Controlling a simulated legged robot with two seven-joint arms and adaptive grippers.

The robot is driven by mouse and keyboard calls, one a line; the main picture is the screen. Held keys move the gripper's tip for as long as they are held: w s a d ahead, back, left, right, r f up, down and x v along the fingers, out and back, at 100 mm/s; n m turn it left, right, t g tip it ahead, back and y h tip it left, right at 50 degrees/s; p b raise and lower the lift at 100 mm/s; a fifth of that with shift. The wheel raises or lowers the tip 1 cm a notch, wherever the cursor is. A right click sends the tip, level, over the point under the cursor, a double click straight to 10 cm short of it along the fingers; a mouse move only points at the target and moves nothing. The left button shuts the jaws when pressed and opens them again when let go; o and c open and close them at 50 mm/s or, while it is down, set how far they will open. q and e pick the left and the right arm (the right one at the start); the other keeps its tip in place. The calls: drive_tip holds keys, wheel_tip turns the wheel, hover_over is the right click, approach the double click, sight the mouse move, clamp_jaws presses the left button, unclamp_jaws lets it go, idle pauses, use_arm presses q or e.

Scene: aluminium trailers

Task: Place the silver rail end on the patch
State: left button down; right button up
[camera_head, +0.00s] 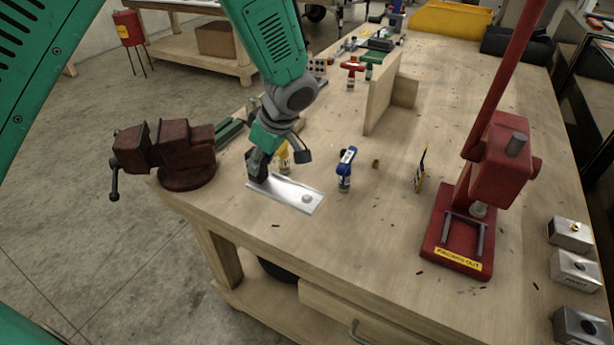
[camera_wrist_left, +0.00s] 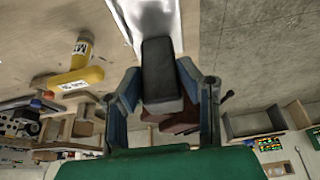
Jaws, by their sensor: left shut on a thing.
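The silver rail end (camera_head: 287,194) is a flat bright channel piece with a round boss near its right end. It lies level at or just above the wooden bench top, near the front left edge; I cannot tell whether it touches. My left gripper (camera_head: 259,174) is shut on its left end. In the left wrist view the rail end (camera_wrist_left: 150,18) runs up out of the frame from the left gripper (camera_wrist_left: 162,75), whose dark finger pad covers part of it. I cannot make out a distinct patch. My right gripper is not in view.
A dark red vise (camera_head: 165,155) stands left of the gripper. A red press (camera_head: 480,190) stands right. Bench top (camera_head: 350,235) in front is mostly clear.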

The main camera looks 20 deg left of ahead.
sight(266, 182)
use_arm(q)
drive_tip(key=f, duration=0.5)
drive_tip(key=shift+d, duration=0.3)
drive_tip(key=shift+f+p, duration=0.3)
drive_tip(key=shift+f, duration=0.05)
wheel_tip(266, 182, down, 3)
drive_tip(key=shift+a+f, duration=0.15)
drive_tip(key=shift+f, duration=0.05)
drive_tip(key=shift+a+f, duration=0.1)
drive_tip(key=shift+f, duration=0.2)
drive_tip(key=c, duration=1.1)
unclamp_jaws()
drive_tip(key=shift+d, duration=0.2)
